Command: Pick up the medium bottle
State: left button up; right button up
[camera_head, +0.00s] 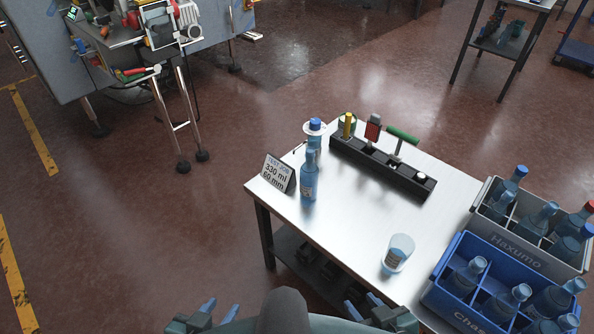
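A blue bottle (309,181) stands upright on the white table, just right of the test job sign (279,174), which reads 330 ml and 60 mm. Another bottle with a blue cap (315,127) stands close behind it, partly hidden. A short, wide clear blue container (398,251) with a label stands nearer the front right. I cannot tell for sure which is the medium bottle. My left gripper (219,312) and my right gripper (364,307) are low at the bottom edge, short of the table, with fingers apart and nothing between them.
A black tool rack (372,168) with several tools lies along the table's back. A blue crate (487,256) and a grey crate (521,252), both holding bottles, stand at the right. The middle of the tabletop (350,220) is clear. A cluttered machine bench (50,55) stands far left.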

aim_at(309, 171)
jog(key=i+j, duration=0.2)
jog(key=i+j+z, duration=0.15)
jog(key=j, duration=0.3)
jog(key=i+j, duration=0.3)
